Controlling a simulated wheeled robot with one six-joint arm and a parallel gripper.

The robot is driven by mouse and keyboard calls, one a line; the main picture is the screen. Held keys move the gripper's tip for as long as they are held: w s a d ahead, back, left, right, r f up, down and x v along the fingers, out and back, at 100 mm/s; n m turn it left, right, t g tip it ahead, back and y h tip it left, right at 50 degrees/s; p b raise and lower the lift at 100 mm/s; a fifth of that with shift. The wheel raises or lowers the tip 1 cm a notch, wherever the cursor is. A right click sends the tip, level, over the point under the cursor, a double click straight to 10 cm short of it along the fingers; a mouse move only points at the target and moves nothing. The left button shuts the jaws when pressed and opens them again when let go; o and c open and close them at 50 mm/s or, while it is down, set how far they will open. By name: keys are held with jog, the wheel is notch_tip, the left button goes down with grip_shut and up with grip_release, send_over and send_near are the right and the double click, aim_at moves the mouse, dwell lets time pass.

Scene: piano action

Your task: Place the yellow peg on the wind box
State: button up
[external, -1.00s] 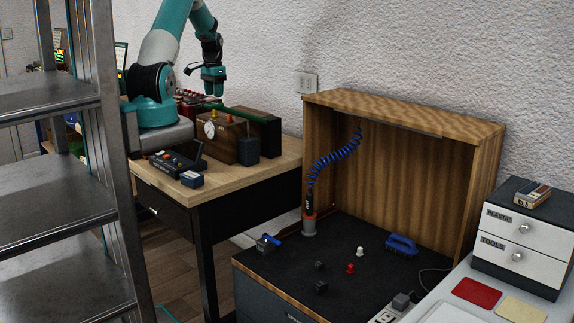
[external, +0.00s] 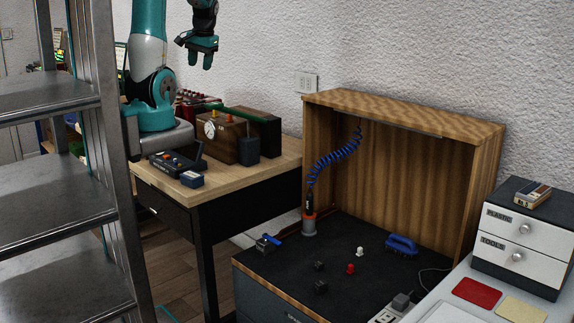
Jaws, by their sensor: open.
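The wind box appears to be the wooden box (external: 226,143) with a round white gauge on its front, on the wooden table at the left. A small yellow peg (external: 213,115) stands upright on its top, near the left end. A small orange-red peg (external: 229,118) is on the same top to its right. My gripper (external: 199,62) is open and empty, well above the box and slightly left of the yellow peg. It touches nothing. The exact seating of the peg is too small to tell.
A metal shelf (external: 60,185) stands at the left.

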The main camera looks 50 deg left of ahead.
jog(key=s+d+n+y, duration=0.1)
jog(key=s+d+n, duration=0.1)
jog(key=s, duration=0.7)
jog(key=shift+s+d, duration=0.3)
jog(key=shift+d, duration=0.3)
